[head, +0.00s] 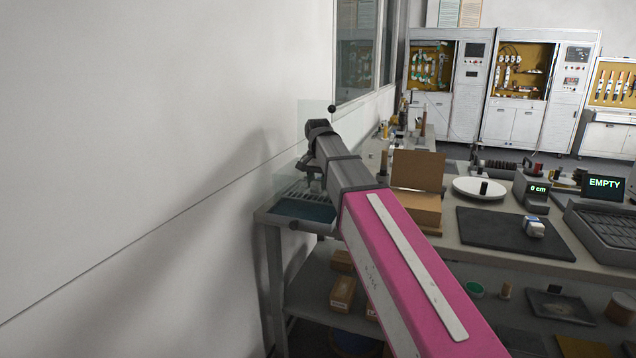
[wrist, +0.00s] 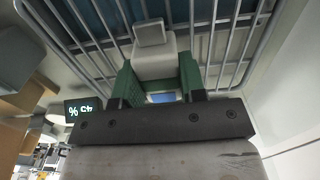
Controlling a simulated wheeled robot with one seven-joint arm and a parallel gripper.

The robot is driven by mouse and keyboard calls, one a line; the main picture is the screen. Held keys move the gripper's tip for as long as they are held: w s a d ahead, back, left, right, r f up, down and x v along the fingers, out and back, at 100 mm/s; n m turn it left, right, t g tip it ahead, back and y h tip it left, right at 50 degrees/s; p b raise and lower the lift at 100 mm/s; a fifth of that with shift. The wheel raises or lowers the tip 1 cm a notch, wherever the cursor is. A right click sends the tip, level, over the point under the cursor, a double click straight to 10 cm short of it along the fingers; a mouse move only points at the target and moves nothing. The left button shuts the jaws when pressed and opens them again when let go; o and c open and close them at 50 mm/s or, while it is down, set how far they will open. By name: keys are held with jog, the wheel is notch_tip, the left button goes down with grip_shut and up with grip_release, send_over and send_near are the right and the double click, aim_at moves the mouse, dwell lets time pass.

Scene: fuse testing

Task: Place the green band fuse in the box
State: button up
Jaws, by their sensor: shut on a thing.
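My gripper (head: 311,186) is at the far left end of the bench, low over a wire rack (head: 318,192) with a dark teal floor. In the wrist view my gripper (wrist: 158,82) is shut on a pale block-shaped fuse (wrist: 154,62) with a grey end, over the rack bars (wrist: 225,45). Green surfaces flank the block; I cannot tell whether they are its band or finger pads. A small blue patch shows between the fingers. Contact with the rack is unclear. An open cardboard box (head: 412,208) stands right of my arm, its lid (head: 417,170) raised.
A white wall (head: 150,150) is close on the left. A white and blue fuse (head: 534,228) lies on a dark mat (head: 490,232). A white round plate (head: 480,188), a "0 cm" display (head: 537,189) and an "EMPTY" display (head: 604,184) stand right. The wrist view shows "45 %" upside down (wrist: 82,111).

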jog(key=o, duration=1)
notch_tip(320, 180, up, 12)
jog(key=shift+r, duration=0.15)
